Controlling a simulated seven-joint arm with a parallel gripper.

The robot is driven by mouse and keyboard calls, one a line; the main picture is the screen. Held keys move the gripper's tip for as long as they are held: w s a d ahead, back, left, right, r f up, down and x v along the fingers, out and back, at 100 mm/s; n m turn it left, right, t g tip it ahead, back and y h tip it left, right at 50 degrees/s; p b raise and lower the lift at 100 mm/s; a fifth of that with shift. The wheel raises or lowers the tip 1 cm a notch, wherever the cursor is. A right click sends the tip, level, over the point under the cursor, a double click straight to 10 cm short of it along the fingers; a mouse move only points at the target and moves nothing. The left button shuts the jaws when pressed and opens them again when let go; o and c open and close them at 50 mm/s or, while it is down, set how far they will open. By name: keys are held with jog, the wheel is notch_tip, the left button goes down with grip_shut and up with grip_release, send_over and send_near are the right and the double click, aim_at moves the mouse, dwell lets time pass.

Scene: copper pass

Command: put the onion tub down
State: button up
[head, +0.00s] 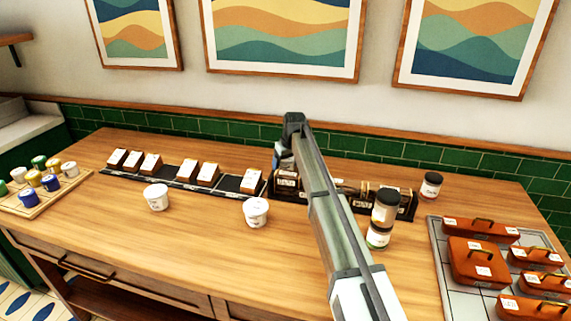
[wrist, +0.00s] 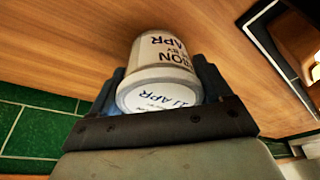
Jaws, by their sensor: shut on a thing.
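The onion tub (wrist: 163,62) is white, with a label reading "ION" and "APR" and more writing on its lid. In the wrist view it sits between the two fingers of my gripper (wrist: 160,80), which is shut on it. Bare wood of the counter (wrist: 70,40) lies beyond the tub. In the head view my gripper (head: 283,160) points down at the back of the counter, by the left end of a dark rack (head: 290,197). The held tub is not clearly visible there. I cannot tell whether its base touches the wood.
Two white tubs (head: 157,197) (head: 256,212) stand at the counter's front. A dark strip (head: 228,184) holds several brown boxes. Jars (head: 384,212) stand right of my arm. A grey tray (head: 447,262) carries orange cases. A wooden tray (head: 60,195) holds small pots. Green tiles (head: 345,168) edge the back.

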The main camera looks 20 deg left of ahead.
jog(key=o, duration=1.1)
jog(key=shift+f, duration=0.15)
jog(key=v, duration=1.2)
